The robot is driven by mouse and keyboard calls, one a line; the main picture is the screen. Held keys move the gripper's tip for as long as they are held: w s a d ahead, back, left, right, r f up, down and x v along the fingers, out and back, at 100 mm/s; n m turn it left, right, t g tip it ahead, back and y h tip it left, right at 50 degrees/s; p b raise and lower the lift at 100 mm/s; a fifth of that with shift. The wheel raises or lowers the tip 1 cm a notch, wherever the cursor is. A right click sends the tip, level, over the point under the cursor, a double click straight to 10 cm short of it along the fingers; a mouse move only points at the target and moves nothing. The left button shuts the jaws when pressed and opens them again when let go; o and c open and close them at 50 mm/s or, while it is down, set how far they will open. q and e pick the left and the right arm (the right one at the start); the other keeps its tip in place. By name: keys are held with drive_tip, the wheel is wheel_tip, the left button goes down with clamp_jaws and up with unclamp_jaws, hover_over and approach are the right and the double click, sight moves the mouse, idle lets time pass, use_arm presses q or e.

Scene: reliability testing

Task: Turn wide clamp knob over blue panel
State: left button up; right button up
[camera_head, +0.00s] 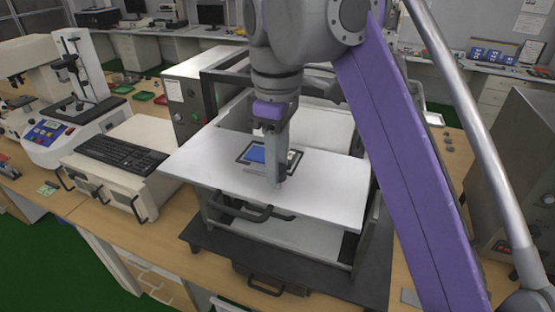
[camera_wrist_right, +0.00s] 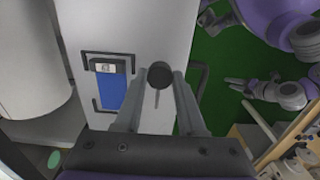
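The blue panel (camera_head: 254,156) is set in a dark frame on a white flat plate (camera_head: 215,165); it also shows in the right wrist view (camera_wrist_right: 112,92), left of my fingers.
A keyboard (camera_head: 122,152) on a white case and a lab instrument (camera_head: 75,100) stand at left. A grey box (camera_head: 515,180) stands at right. Green floor is clear in front.

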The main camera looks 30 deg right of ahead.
clamp_jaws()
use_arm(q)
drive_tip(key=shift+r, duration=0.15)
use_arm(e)
drive_tip(key=m+p, duration=0.2)
drive_tip(key=m, duration=0.1)
drive_tip(key=shift+r+m, duration=0.15)
drive_tip(key=shift+m, duration=0.15)
drive_tip(key=m+p, duration=0.1)
drive_tip(key=m, duration=0.3)
drive_tip(key=shift+m, duration=0.3)
drive_tip(key=m+p, duration=0.1)
drive_tip(key=m, duration=0.3)
drive_tip(key=shift+p, duration=0.35)
use_arm(q)
drive_tip(key=w+r, duration=0.3)
drive_tip(key=r, duration=0.4)
drive_tip(key=shift+w+r+t+p, duration=0.3)
drive_tip(key=shift+w+t+p, duration=0.05)
drive_tip(key=shift+t, duration=0.05)
use_arm(e)
drive_tip(key=m, duration=0.5)
drive_tip(key=shift+m, duration=0.4)
